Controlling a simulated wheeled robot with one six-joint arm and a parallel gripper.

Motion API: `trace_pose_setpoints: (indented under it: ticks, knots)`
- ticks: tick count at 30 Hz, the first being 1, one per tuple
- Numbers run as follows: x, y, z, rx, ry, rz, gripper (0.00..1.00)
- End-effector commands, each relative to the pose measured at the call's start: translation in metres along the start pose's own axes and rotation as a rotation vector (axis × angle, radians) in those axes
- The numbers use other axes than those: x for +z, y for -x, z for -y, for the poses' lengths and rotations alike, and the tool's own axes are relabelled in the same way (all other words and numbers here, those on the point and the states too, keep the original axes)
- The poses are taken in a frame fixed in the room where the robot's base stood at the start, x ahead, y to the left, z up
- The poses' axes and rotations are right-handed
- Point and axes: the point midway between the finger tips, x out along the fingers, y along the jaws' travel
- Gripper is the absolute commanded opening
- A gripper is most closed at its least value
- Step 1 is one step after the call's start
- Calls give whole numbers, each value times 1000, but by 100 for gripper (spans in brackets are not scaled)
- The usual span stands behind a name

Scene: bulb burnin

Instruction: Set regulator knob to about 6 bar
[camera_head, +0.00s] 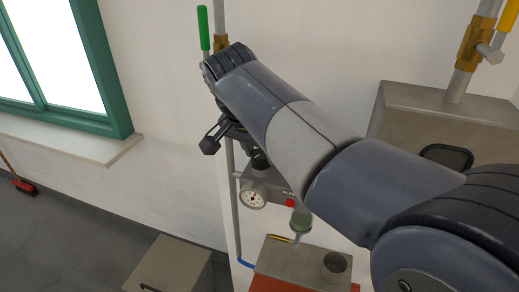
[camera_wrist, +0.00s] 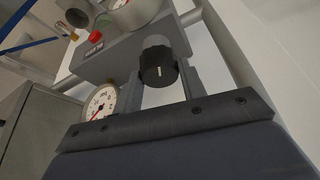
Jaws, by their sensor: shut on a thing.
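The regulator knob (camera_wrist: 157,70) is a black ribbed cap with a pale mark, under a grey block in the wrist view. My gripper (camera_wrist: 160,76) has one finger on each side of the knob and is shut on it. In the head view the dark knob (camera_head: 259,161) shows just below my wrist, and my fingers are mostly hidden by the arm. The white pressure gauge (camera_head: 253,196) has a dark needle; it also shows in the wrist view (camera_wrist: 101,102), partly covered by my gripper body, with a red needle or mark. Its figures are too small to read.
A red button (camera_head: 290,203) and a greenish bowl (camera_head: 300,222) are beside the gauge. A grey box with a round hole (camera_head: 285,262) stands below. Pipes with a green-handled valve (camera_head: 204,28) and a yellow-handled valve (camera_head: 507,15) run up the wall.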

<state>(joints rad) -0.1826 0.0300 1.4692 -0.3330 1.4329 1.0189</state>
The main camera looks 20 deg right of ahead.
Motion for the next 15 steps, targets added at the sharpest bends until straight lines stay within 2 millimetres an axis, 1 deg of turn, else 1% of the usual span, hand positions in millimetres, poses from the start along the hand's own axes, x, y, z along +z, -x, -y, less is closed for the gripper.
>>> trace_pose_setpoints:
  ticks: [9, 10, 15]
  knots:
    - [0, 1, 0, -2, -1, -1, 16]
    - [0, 1, 0, -2, -1, -1, 40]
    - [0, 1, 0, -1, -1, -1, 54]
